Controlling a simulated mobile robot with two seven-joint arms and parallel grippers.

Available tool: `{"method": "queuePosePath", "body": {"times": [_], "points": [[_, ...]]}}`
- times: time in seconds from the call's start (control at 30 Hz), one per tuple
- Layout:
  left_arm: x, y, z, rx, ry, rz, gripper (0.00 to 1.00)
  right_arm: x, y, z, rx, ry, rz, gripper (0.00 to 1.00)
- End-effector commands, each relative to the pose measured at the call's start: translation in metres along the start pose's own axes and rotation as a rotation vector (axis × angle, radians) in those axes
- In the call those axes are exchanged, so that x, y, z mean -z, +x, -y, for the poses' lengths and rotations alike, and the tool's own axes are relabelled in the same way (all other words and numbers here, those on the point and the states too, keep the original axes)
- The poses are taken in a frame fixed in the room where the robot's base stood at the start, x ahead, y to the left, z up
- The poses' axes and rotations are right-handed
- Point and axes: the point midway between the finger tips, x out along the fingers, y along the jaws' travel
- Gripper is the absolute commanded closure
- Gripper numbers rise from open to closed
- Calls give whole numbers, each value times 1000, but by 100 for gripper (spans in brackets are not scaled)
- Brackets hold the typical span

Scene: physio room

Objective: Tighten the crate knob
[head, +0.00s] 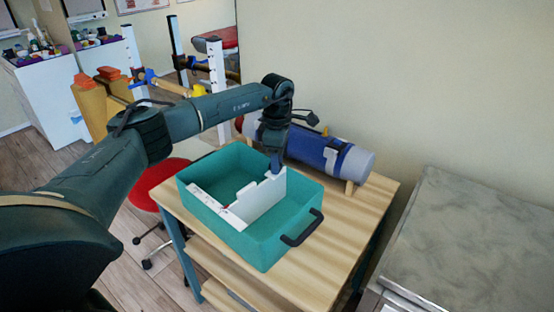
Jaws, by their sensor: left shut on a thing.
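A teal crate (263,248) with a black handle (302,228) stands on a wooden table. A white divider (262,197) runs across its inside, with a white strip (232,219) along the left wall. My left gripper (275,172) reaches down from above to the far end of the divider, at the crate's back wall. It is shut there on what seems to be the crate knob, which the fingers hide. A small red mark shows near the strip's upper end. My right gripper is not in view.
A grey marble-topped cabinet (480,235) stands at the right. A red stool (150,182) is at the left. The table right of the crate is clear.

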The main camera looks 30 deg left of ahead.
Motion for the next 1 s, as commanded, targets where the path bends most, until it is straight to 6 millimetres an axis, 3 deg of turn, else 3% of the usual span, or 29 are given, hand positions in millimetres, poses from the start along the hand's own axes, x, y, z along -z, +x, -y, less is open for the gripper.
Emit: {"method": "queuePosePath", "body": {"times": [0.53, 0.57, 0.6, 0.83, 1.0], "points": [[-1, -1, 0, -3, 27, 3, 91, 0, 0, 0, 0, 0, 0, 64], [-1, -1, -1, -3, 27, 3, 68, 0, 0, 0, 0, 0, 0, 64], [-1, -1, -1, -3, 27, 3, 65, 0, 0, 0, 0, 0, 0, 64], [0, -1, 0, -2, 27, 1, 47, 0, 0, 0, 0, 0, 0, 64], [0, 0, 0, -1, 27, 0, 47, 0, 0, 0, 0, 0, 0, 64]]}}
